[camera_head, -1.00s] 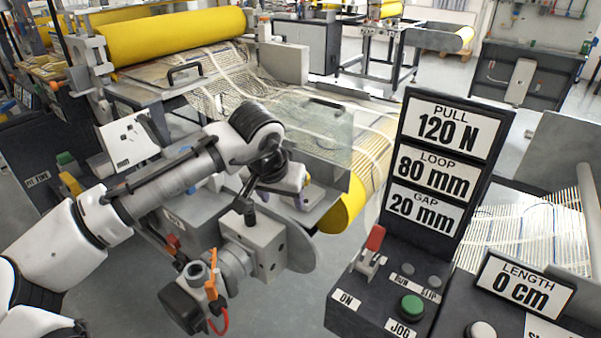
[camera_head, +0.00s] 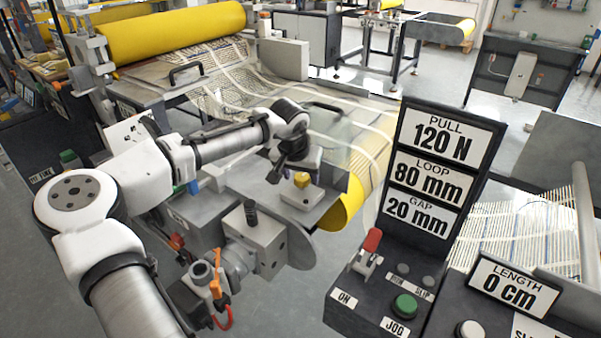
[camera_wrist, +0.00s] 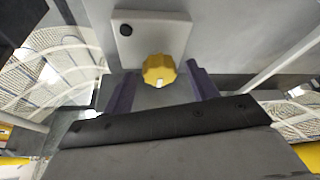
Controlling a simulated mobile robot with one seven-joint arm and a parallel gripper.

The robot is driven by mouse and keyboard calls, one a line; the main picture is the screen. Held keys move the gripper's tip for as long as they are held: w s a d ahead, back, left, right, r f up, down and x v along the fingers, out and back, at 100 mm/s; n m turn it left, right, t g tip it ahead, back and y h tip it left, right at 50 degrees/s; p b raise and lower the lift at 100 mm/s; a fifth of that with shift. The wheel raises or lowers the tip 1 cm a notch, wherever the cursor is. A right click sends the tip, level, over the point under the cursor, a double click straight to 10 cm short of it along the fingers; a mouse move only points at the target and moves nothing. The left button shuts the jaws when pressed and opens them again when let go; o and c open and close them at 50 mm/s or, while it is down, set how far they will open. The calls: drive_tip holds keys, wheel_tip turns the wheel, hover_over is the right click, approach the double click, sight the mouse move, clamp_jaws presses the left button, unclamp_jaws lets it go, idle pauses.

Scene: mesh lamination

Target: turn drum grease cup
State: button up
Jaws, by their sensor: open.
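The grease cup (camera_wrist: 159,69) is a yellow faceted knob with a small white mark on its near edge. It sits on a pale block (camera_wrist: 150,35) that also carries a black round button. In the head view the yellow cup (camera_head: 302,179) shows on its block beside the yellow drum. My gripper (camera_wrist: 161,72) is open, its two purple fingers apart, one on each side of the cup. I cannot tell whether either finger touches it. In the head view my gripper (camera_head: 285,168) is beside the cup, its fingers mostly hidden by the wrist.
A control panel (camera_head: 398,255) with a red lever and green button stands at right, under a sign reading 120 N, 80 mm and 20 mm. A motor with an orange clip (camera_head: 215,277) is below my arm. A clear guard (camera_head: 335,130) stands behind the cup.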

drive_tip(key=c, duration=1)
drive_tip(key=shift+m+p, duration=0.5)
drive_tip(key=shift+p, duration=0.4)
drive_tip(key=shift+h, duration=0.3)
drive_tip(key=shift+a+m+g+h+p, duration=0.1)
drive_tip(key=shift+m+g+h+p, duration=0.2)
drive_tip(key=shift+m+p, duration=0.9)
drive_tip(key=m+p, duration=0.1)
drive_tip(key=m, duration=0.1)
drive_tip(key=m+g+h, duration=0.1)
drive_tip(key=m, duration=0.2)
drive_tip(key=shift+w+a+g+p, duration=0.2)
drive_tip(key=shift+g+p, duration=0.1)
drive_tip(key=shift+p, duration=0.1)
drive_tip(key=shift+m, duration=0.3)
